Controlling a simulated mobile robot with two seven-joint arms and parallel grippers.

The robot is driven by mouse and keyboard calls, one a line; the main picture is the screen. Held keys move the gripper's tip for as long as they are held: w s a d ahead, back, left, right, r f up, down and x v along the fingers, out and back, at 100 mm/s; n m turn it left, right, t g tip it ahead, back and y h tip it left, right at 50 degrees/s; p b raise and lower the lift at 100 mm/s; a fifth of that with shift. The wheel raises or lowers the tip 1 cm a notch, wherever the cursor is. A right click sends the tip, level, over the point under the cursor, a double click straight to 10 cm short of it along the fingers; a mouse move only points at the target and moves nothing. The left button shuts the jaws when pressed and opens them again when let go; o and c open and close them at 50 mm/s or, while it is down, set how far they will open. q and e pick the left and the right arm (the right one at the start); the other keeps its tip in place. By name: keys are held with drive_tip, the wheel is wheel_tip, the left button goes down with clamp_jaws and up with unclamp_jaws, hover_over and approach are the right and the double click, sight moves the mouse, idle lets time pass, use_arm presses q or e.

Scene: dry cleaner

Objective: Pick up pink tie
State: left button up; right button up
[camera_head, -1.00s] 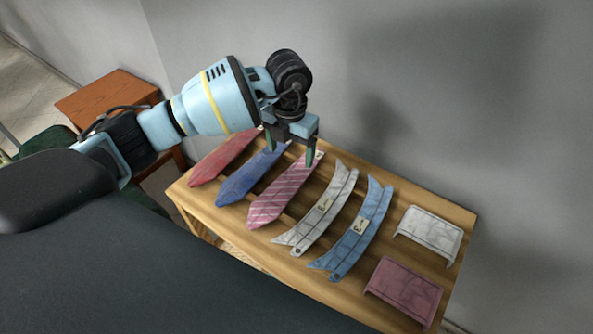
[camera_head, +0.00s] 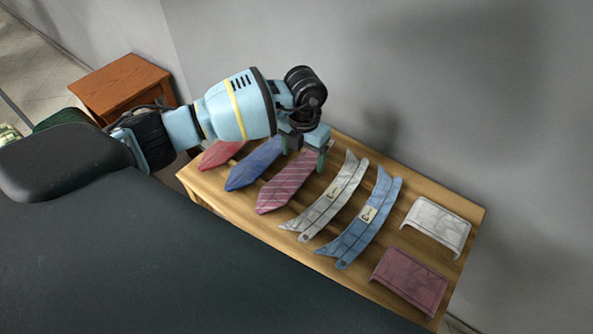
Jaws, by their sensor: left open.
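The pink tie (camera_head: 287,188) with pale stripes lies on the wooden table (camera_head: 232,202), between a blue tie (camera_head: 252,167) and a white collar (camera_head: 329,204). My left gripper (camera_head: 305,164) is over the far, narrow end of the pink tie. Its fingers are apart, one on each side of that end, and the gripper hides part of it. I cannot tell whether the fingertips touch the tie or the table. My right gripper is not in view.
A red tie (camera_head: 220,154) lies at the left, beyond the blue tie. A blue collar (camera_head: 362,218), a white folded cloth (camera_head: 436,226) and a maroon folded cloth (camera_head: 409,281) lie to the right. A grey wall (camera_head: 440,110) stands behind the table. A brown stool (camera_head: 122,82) stands at the left.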

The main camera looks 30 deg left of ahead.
use_arm(q)
drive_tip(key=shift+f, duration=0.85)
drive_tip(key=c, duration=1.1)
drive_tip(key=shift+o, duration=0.2)
drive_tip(key=shift+r, duration=0.15)
drive_tip(key=shift+r, duration=0.45)
drive_tip(key=r, duration=0.1)
drive_tip(key=s+r, duration=0.1)
drive_tip(key=shift+r, duration=0.3)
drive_tip(key=s+d, duration=0.1)
drive_tip(key=s, duration=0.4)
drive_tip(key=s+d+r, duration=0.1)
drive_tip(key=s, duration=0.3)
drive_tip(key=s+d, duration=0.1)
drive_tip(key=s, duration=0.4)
drive_tip(key=shift+s+d+r+p, duration=0.15)
drive_tip(key=shift+s+d+p, duration=0.2)
drive_tip(key=shift+d, duration=0.05)
